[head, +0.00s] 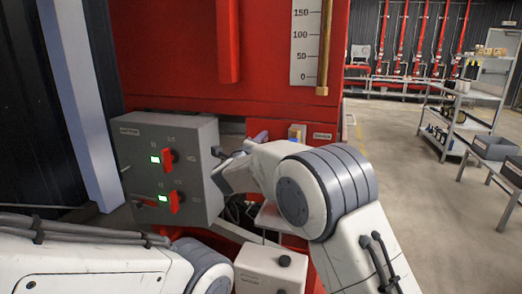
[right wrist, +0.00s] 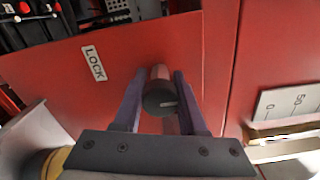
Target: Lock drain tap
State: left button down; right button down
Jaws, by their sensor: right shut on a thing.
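My right gripper (right wrist: 158,103) is shut on a dark round-ended knob (right wrist: 160,98) in front of a red panel, in the right wrist view. The knob has a grey and reddish body between the two fingers. It looks like the drain tap's handle, but I cannot tell its turn position. A white LOCK label (right wrist: 94,62) is on the red panel, up and left of the knob. In the head view my right gripper (head: 222,158) is partly hidden by its wrist, beside the grey control box, and the knob cannot be made out. My left gripper is not in view.
The grey control box (head: 140,178) has red switches and green lights, close left of my right gripper. A level scale (head: 305,45) is on the red tank above. A metal shelf (head: 455,115) stands right, with open floor (head: 400,150) before it.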

jog(key=shift+f, duration=0.1)
dwell(0.4)
jog(key=shift+c, duration=2.3)
grip_release()
jog(key=b+v, duration=0.1)
jog(key=v, duration=0.9)
jog(key=shift+s, duration=0.25)
